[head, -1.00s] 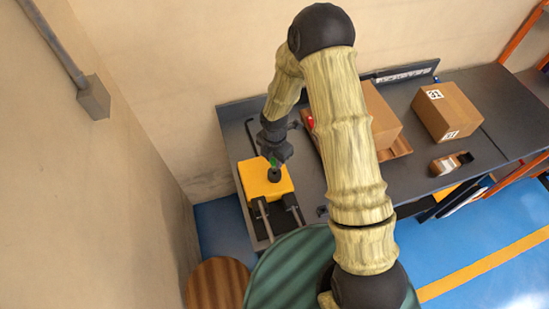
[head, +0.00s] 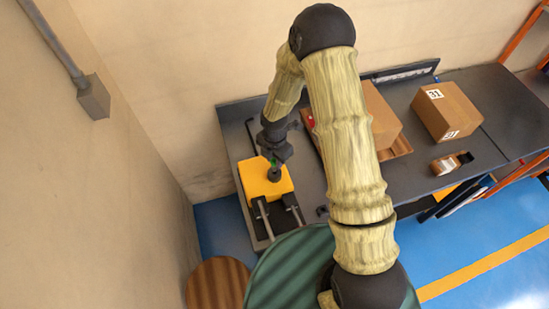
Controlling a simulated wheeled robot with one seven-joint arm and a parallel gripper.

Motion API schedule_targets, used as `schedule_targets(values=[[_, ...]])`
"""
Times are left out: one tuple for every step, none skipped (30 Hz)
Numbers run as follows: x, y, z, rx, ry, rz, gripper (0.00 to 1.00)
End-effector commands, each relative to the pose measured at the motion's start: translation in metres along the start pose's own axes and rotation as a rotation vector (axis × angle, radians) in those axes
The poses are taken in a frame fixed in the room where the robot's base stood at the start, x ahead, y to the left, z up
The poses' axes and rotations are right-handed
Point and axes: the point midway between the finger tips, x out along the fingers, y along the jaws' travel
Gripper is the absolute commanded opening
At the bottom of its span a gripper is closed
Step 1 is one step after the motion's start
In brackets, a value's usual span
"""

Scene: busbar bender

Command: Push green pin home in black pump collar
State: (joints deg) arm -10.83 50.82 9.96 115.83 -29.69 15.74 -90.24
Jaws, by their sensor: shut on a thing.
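The yellow pump body (head: 258,184) sits on the bench at the left, with the black collar (head: 274,175) standing on its top. The green pin (head: 273,162) shows as a small bit of green just above the collar, under my gripper (head: 273,156). My gripper is shut on the green pin and points down at the collar. The lower end of the pin is hidden or too small to see, so I cannot tell how deep it sits in the collar.
Two dark bars (head: 262,217) extend from the yellow body's front. Cardboard boxes (head: 446,110) stand on the bench (head: 407,178) to the right, one partly behind my arm. The wall (head: 120,190) is close on the left.

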Motion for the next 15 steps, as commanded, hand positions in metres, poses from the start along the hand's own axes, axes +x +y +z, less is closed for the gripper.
schedule_targets(values=[[0.0020,0.0001,0.0001,0.000,0.000,0.000,0.00],[0.0026,0.0001,0.0001,0.000,0.000,0.000,0.00],[0.0034,0.0001,0.0001,0.000,0.000,0.000,0.00],[0.0040,0.0001,0.0001,0.000,0.000,0.000,0.00],[0.0046,0.0001,0.0001,0.000,0.000,0.000,0.00],[0.0054,0.0001,0.0001,0.000,0.000,0.000,0.00],[0.0060,0.0001,0.0001,0.000,0.000,0.000,0.00],[0.0066,0.0001,0.0001,0.000,0.000,0.000,0.00],[0.0074,0.0001,0.0001,0.000,0.000,0.000,0.00],[0.0080,0.0001,0.0001,0.000,0.000,0.000,0.00],[0.0086,0.0001,0.0001,0.000,0.000,0.000,0.00],[0.0094,0.0001,0.0001,0.000,0.000,0.000,0.00],[0.0100,0.0001,0.0001,0.000,0.000,0.000,0.00],[0.0106,0.0001,0.0001,0.000,0.000,0.000,0.00],[0.0114,0.0001,0.0001,0.000,0.000,0.000,0.00]])
